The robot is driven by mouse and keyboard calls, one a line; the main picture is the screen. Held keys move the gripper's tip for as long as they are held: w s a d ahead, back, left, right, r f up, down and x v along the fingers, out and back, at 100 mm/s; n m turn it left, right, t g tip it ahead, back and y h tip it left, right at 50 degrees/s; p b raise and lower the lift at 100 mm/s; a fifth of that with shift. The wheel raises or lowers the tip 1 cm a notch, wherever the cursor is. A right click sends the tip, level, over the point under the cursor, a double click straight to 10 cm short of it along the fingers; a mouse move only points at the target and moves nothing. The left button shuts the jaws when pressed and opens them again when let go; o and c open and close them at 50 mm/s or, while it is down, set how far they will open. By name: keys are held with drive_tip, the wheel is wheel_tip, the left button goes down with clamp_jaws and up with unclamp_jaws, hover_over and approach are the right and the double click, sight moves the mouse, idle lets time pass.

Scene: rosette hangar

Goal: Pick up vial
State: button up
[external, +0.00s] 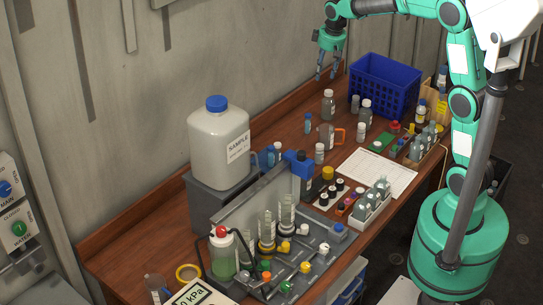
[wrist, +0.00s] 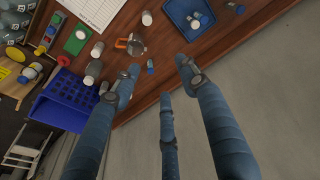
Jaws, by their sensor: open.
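A small blue vial (external: 307,123) stands on the wooden bench near its wall side, left of the glass beaker with the orange handle (external: 327,135). In the wrist view the vial (wrist: 150,67) shows between the fingertips in the picture, close to the beaker (wrist: 130,45). My gripper (external: 326,76) hangs above the back of the bench, fingers pointing down, spread and empty. Several other small bottles stand nearby, so I cannot tell for certain which one is the vial named.
A blue basket (external: 385,86) stands at the back right of the bench. Grey-capped bottles (external: 328,103) stand close to the beaker. A large sample jug (external: 218,142) stands to the left. A paper sheet (external: 377,173) lies in front. The grey wall runs close behind the bench.

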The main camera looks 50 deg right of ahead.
drive_tip(key=w+d+f+g+p, duration=0.1)
drive_tip(key=w+d+f+p, duration=0.1)
drive_tip(key=w+d+f, duration=0.7)
drive_tip(key=g+p, duration=0.1)
hover_over(308, 126)
drive_tip(key=d, duration=0.1)
drive_tip(key=f, duration=1.2)
drive_tip(key=w+f, duration=0.1)
drive_tip(key=f, duration=0.5)
drive_tip(key=shift+f, duration=0.2)
drive_tip(key=shift+d+f, duration=0.2)
drive_tip(key=shift+f, duration=0.25)
drive_tip(key=shift+f, duration=0.1)
drive_tip(key=shift+f, duration=4.2)
drive_tip(key=shift+f, duration=0.15)
drive_tip(key=shift+a+f+p, duration=0.15)
drive_tip(key=shift+f+p, duration=0.15)
drive_tip(key=shift+f, duration=2.15)
